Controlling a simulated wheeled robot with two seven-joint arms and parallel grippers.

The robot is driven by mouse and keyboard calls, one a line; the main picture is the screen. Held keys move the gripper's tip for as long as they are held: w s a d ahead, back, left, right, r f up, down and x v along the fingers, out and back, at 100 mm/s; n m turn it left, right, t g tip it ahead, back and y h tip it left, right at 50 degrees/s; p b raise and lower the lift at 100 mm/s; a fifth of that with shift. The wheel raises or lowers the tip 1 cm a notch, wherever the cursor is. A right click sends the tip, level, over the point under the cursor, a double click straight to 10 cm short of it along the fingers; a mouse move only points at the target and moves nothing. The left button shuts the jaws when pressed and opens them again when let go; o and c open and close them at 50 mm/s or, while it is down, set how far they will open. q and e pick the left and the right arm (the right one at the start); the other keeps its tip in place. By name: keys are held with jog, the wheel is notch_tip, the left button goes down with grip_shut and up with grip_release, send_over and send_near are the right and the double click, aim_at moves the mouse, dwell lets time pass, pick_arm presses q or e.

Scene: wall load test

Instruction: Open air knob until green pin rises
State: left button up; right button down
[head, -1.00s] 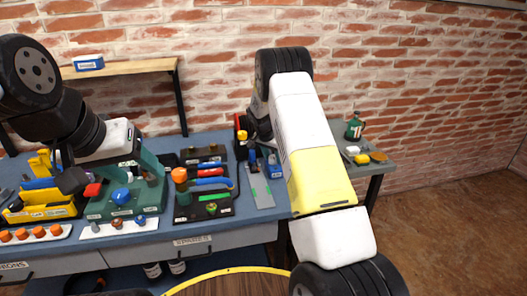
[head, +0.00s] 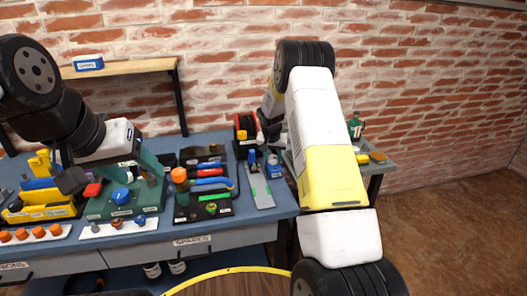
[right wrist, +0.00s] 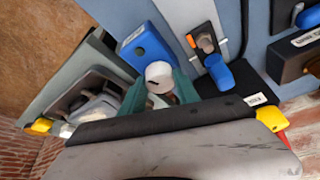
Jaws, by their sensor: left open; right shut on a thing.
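In the right wrist view, a round white knob (right wrist: 158,72) with a dark slot stands at a blue block (right wrist: 146,46). My right gripper (right wrist: 160,84) is shut on this knob, with teal fingers either side. In the head view the blue block (head: 275,170) is near the bench's right end, and my right gripper (head: 272,145) is there, partly hidden by its arm. My left gripper (head: 112,170) is open above a green fixture (head: 108,209) with a blue knob (head: 121,196). I cannot make out a green pin.
A red reel (head: 246,127) stands behind the blue block. A grey plate (head: 260,190) lies left of it. A black tool board (head: 205,210) is in mid-bench and a yellow rack (head: 40,210) at left. A side table (head: 384,167) is at right.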

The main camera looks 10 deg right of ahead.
jog(key=n+y, duration=0.1)
jog(key=n, duration=0.3)
jog(key=n+y, duration=0.1)
jog(key=n, duration=0.1)
jog(key=shift+d+y, duration=0.25)
jog(key=shift+y, duration=0.05)
jog(key=n+y, duration=0.1)
jog(key=n, duration=0.2)
jog(key=n+y, duration=0.1)
jog(key=n, duration=0.2)
jog(key=shift+n+g, duration=0.4)
jog(key=shift+d, duration=0.1)
jog(key=c, duration=0.9)
grip_release()
jog(key=v, duration=0.7)
jog(key=shift+d+r, duration=0.15)
jog(key=shift+r, duration=0.2)
